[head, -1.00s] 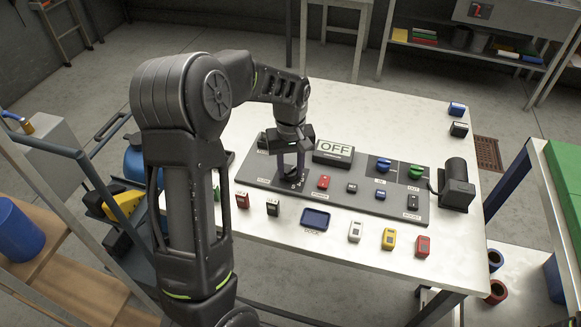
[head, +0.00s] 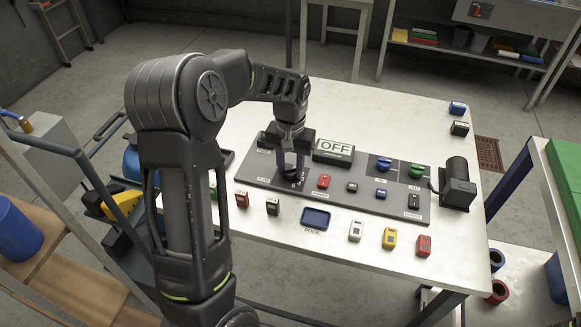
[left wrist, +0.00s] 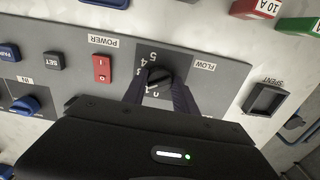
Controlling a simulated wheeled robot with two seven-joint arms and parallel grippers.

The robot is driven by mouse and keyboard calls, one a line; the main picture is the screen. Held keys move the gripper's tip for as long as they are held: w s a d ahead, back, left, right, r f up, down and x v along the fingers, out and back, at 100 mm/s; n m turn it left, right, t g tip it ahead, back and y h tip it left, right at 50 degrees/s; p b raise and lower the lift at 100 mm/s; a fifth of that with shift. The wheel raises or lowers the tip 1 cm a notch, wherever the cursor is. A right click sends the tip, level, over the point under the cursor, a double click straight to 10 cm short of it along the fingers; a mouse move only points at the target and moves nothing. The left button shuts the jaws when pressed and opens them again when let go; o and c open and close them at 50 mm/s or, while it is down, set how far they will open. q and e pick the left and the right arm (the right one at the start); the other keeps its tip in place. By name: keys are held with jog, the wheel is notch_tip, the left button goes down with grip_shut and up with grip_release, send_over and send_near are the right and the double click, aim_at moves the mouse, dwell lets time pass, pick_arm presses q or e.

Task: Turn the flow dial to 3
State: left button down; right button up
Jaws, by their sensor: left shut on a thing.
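In the head view, my left gripper (head: 290,170) stands at the left part of the panel (head: 260,180) and mostly hides the dial. My right gripper is not in view.
The display (head: 335,147) reads OFF. A red power switch (head: 324,181) sits right of the dial. Blue (head: 383,163) and green (head: 418,170) knobs are further right. Several small blocks and a blue dock tray (head: 315,218) lie in front of the panel.

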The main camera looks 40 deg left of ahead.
aim_at(290, 169)
pick_arm(q)
jog(key=m, duration=0.6)
jog(key=shift+m, duration=0.3)
dwell(0.4)
jog(key=c, duration=1)
grip_release()
jog(key=shift+o, duration=0.2)
jog(key=shift+r, duration=0.1)
notch_tip(290, 169, up, 8)
jog(key=shift+f+b, duration=0.15)
jog(key=shift+b, duration=0.3)
